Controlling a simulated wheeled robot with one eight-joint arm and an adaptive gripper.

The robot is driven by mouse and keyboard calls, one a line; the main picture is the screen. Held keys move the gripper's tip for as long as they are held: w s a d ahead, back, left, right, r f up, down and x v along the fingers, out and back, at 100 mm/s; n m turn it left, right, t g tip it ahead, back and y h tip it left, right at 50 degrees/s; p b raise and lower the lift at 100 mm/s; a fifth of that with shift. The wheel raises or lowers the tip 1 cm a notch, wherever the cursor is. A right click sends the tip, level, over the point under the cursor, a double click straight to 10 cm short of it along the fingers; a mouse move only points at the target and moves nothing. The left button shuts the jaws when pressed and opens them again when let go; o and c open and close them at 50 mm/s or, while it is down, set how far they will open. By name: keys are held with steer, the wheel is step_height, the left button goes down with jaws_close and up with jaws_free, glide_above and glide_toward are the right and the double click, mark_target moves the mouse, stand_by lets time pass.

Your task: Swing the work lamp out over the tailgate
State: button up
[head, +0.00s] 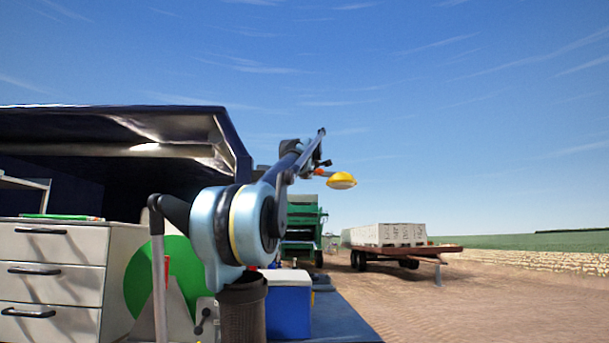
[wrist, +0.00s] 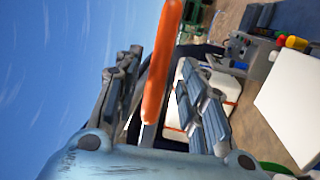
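The work lamp shows in the head view as a yellow lamp head (head: 341,181) hanging in the air just right of and below my gripper (head: 320,162). A small orange part (head: 321,172) joins its left side. In the wrist view an orange bar (wrist: 160,65), seemingly the lamp's handle, runs down between the two fingers of my gripper (wrist: 160,95). The fingers stand apart, with a gap visible on the bar's right side. Contact on the left side cannot be told. The tailgate is not clearly identifiable; the lamp's arm is hidden.
A grey drawer cabinet (head: 50,272) stands at left under a dark raised cover (head: 120,112). A dark bin (head: 240,306) and a blue-and-white cooler (head: 288,303) stand low near my arm. A flat trailer (head: 440,250) is farther right. The air right of the lamp looks free.

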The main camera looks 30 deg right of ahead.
steer(key=v, duration=0.8)
steer(key=shift+a, duration=0.2)
steer(key=shift+f, duration=0.15)
steer(key=s+a+f+m+g+y, duration=0.1)
steer(key=s+a+f+m+g, duration=0.2)
steer(key=f, duration=1.1)
steer(key=a+f+m+g+y, duration=0.1)
steer(key=a+f+m+g, duration=0.3)
steer(key=f, duration=1)
steer(key=s+a+f+m+g+y, duration=0.15)
steer(key=a+f, duration=0.35)
steer(key=f, duration=0.9)
steer(key=s+a+f+m+g+y, duration=0.1)
steer(key=s+a+f, duration=0.5)
steer(key=f, duration=0.6)
steer(key=s+a+f+m+g+y, duration=0.1)
steer(key=s+a+f+g+y, duration=0.2)
steer(key=s+a+f, duration=0.3)
steer(key=s+a+f+m+g+y, duration=0.1)
steer(key=s+a+f, duration=0.6)
steer(key=f, duration=1.2)
steer(key=s+g+y, duration=0.1)
steer(key=s+g, duration=0.1)
steer(key=s, duration=0.2)
steer(key=shift+s, duration=0.3)
